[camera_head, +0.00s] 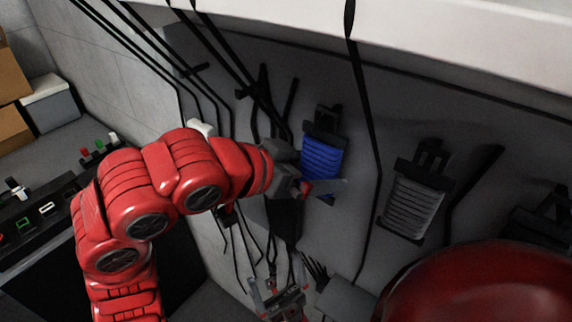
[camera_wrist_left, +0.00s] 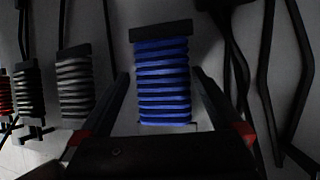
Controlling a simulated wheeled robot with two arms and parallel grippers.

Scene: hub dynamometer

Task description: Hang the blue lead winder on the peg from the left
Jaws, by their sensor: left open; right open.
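The blue lead winder (camera_head: 321,156), wound with blue lead, is upright against the grey wall panel in the head view. A black bracket-like piece (camera_head: 328,114) shows at its top; I cannot tell the peg apart from it. My left gripper (camera_head: 318,187) is open at the winder's lower part. In the left wrist view, the winder (camera_wrist_left: 162,82) is between the two spread fingers of the left gripper (camera_wrist_left: 162,100); contact is not clear. My right gripper (camera_head: 279,295) is low in the head view, open and empty, below the left one.
A grey winder (camera_head: 412,205) hangs right of the blue one. Grey and red winders (camera_wrist_left: 5,93) line the left of the wrist view. Black leads (camera_head: 365,120) hang down the panel. A white ledge (camera_head: 450,40) overhangs it. A control box (camera_head: 40,220) stands left.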

